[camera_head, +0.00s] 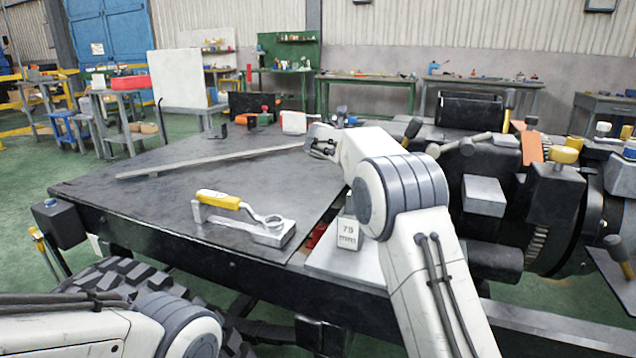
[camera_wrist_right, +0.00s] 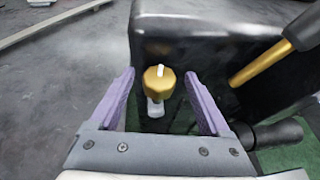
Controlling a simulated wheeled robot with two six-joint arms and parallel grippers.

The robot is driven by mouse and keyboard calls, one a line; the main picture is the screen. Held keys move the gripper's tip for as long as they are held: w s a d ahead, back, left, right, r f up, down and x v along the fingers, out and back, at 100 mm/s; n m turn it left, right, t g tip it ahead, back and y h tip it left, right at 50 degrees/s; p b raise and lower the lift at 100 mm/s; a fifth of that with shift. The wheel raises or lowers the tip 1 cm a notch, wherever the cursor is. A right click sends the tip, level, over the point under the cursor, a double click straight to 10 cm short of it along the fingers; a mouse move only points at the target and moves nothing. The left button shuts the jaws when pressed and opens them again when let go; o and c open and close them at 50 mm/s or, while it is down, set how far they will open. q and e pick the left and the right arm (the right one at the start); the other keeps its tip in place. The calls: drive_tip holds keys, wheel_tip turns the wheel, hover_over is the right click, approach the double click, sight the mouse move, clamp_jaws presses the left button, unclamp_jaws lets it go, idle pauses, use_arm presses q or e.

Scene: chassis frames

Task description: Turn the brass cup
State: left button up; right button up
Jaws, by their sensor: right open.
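The brass cup (camera_wrist_right: 154,86) shows in the right wrist view as a gold, faceted knob with a white pin on top and a white piece below. It stands in front of a black block. My right gripper (camera_wrist_right: 159,74) is open, with one purple finger to each side of the cup in the picture. I see no contact, and the depth between fingers and cup is unclear. In the head view my right arm reaches over the bench, and its wrist hides the fingers and the cup. Only a link of my left arm shows at lower left; its gripper is out of view.
A brass-ended handle (camera_wrist_right: 258,64) slants in close at right in the wrist view. On the dark deck (camera_head: 130,210) lie a yellow-handled tool (camera_head: 240,216) and a long metal bar (camera_head: 205,160). Black machinery (camera_head: 555,200) with several knobs crowds the right. The deck's left part is clear.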

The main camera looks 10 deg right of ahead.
drive_tip(key=shift+s+d+f+n+t+y+b, duration=0.15)
drive_tip(key=shift+n+t+y+b, duration=0.25)
drive_tip(key=shift+b, duration=0.2)
drive_tip(key=shift+d+f+n+t+y+b, duration=0.15)
drive_tip(key=shift+n+t+y+b, duration=0.2)
drive_tip(key=shift+n+b, duration=0.2)
drive_tip(key=shift+r+n+t+y, duration=0.25)
drive_tip(key=shift+n+y, duration=0.2)
drive_tip(key=shift+y, duration=0.1)
drive_tip(key=shift+d+r+n+t+y+p, duration=0.1)
drive_tip(key=shift+r+n+t+y+p, duration=0.15)
drive_tip(key=shift+n+y+p, duration=0.45)
use_arm(q)
wheel_tip(320, 180, up, 13)
drive_tip(key=p, duration=1.5)
use_arm(e)
drive_tip(key=s+a+r+m+g+y, duration=0.1)
drive_tip(key=s+a+r+m, duration=0.1)
drive_tip(key=s+a, duration=0.3)
drive_tip(key=s+a+r+m+g+y, duration=0.1)
drive_tip(key=s+a+m, duration=0.4)
drive_tip(key=s, duration=0.6)
drive_tip(key=s+a+r+m+g+y, duration=0.1)
drive_tip(key=s+a+r+m+g, duration=0.1)
drive_tip(key=s+a+r+m, duration=0.2)
drive_tip(key=s+a, duration=0.3)
drive_tip(key=s, duration=0.1)
drive_tip(key=shift+r+g+y, duration=0.25)
drive_tip(key=shift+g+y, duration=0.05)
drive_tip(key=shift+g, duration=0.05)
